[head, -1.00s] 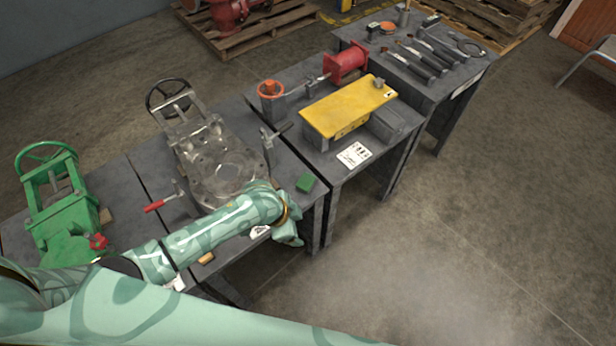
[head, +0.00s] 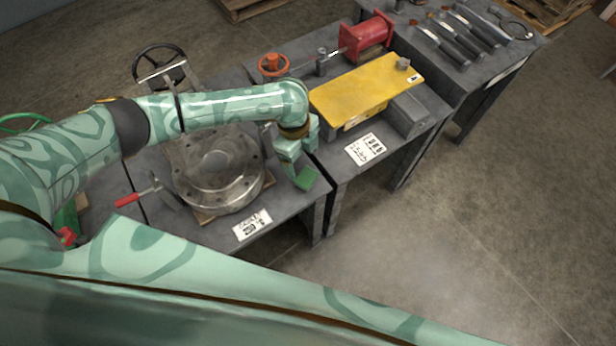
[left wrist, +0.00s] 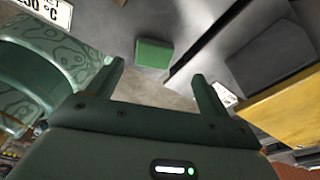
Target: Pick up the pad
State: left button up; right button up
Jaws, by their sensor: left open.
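The pad is a small green block (head: 306,178) lying on the dark table near its right front corner. It also shows in the left wrist view (left wrist: 154,53), ahead of the fingers and a little left of the middle between them. My left gripper (head: 299,160) is just above and behind the pad, pointing down, with its fingers apart and nothing between them. In the left wrist view the two fingers (left wrist: 160,85) stand open with a gap to the pad. My right gripper is not in view.
A steel valve body (head: 215,170) stands left of the pad, with a red-handled clamp (head: 130,199) beside it. A printed card (head: 252,224) lies in front. A yellow-topped box (head: 366,92) stands on the neighbouring table, across a narrow gap.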

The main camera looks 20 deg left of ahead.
aim_at(306, 177)
pick_arm(q)
jog(key=shift+s+d+f, duration=0.1)
jog(key=shift+d+f, duration=0.05)
jog(key=shift+f, duration=0.65)
jog(key=f+b, duration=0.2)
jog(key=f, duration=0.1)
jog(key=s+d+f+b, duration=0.1)
jog(key=f, duration=0.1)
jog(key=shift+s, duration=0.1)
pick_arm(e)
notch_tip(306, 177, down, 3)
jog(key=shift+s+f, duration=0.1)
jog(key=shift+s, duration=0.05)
pick_arm(q)
jog(key=shift+r, duration=0.1)
jog(key=c, duration=1.1)
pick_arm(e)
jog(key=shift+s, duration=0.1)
pick_arm(q)
jog(key=shift+c, duration=0.2)
